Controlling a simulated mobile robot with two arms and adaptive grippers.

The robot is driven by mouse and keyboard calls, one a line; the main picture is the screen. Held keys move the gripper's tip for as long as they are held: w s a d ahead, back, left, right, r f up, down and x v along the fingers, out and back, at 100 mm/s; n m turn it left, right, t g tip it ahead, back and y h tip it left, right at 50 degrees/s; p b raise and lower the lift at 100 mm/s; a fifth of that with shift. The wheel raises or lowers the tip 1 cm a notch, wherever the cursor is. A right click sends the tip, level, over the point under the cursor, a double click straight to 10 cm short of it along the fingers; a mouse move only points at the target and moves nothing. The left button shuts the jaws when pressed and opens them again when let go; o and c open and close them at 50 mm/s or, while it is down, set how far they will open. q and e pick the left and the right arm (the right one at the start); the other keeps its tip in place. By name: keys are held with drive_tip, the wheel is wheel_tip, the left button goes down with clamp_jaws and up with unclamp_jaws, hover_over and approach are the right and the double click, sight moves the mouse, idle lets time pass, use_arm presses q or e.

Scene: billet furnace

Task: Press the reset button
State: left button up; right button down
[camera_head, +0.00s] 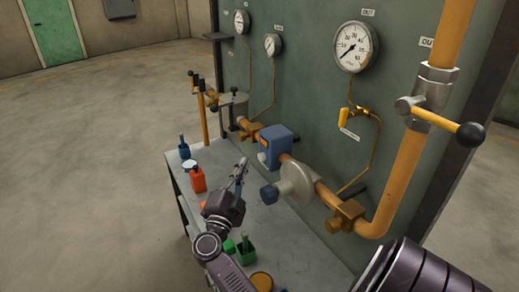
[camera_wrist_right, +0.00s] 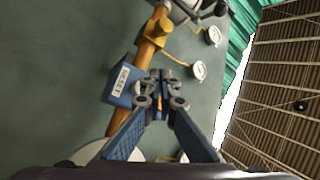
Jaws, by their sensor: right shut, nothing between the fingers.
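A blue box (camera_head: 276,146) sits on the orange pipe in front of the green panel, with a small pale round piece (camera_head: 262,157) on its near left side. In the right wrist view the blue box (camera_wrist_right: 123,86) carries a white label that reads RESET; its button cannot be made out there. My right gripper (camera_head: 241,168) is shut and empty, apart from the box and to its left in the head view. In the right wrist view its closed fingertips (camera_wrist_right: 161,88) are to the right of the box. My left gripper is not in view.
A grey bench (camera_head: 216,158) below holds a red container (camera_head: 197,179), a blue bottle (camera_head: 184,147) and green containers (camera_head: 245,248). A grey round fitting (camera_head: 298,183) and a lever valve (camera_head: 433,118) lie along the orange pipes. A large gauge (camera_head: 355,47) hangs above.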

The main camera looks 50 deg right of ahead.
drive_tip(key=shift+s+d, duration=0.2)
drive_tip(key=shift+d, duration=0.3)
drive_tip(key=shift+s+d, duration=0.15)
drive_tip(key=shift+d, duration=0.3)
drive_tip(key=shift+p, duration=0.35)
idle(0.5)
drive_tip(key=shift+s+d, duration=0.1)
drive_tip(key=shift+d, duration=0.3)
drive_tip(key=shift+s+d+p, duration=0.2)
drive_tip(key=shift+d+p, duration=0.3)
drive_tip(key=shift+d, duration=0.1)
idle(0.6)
idle(0.4)
drive_tip(key=shift+w+a, duration=0.3)
drive_tip(key=shift+a, duration=0.65)
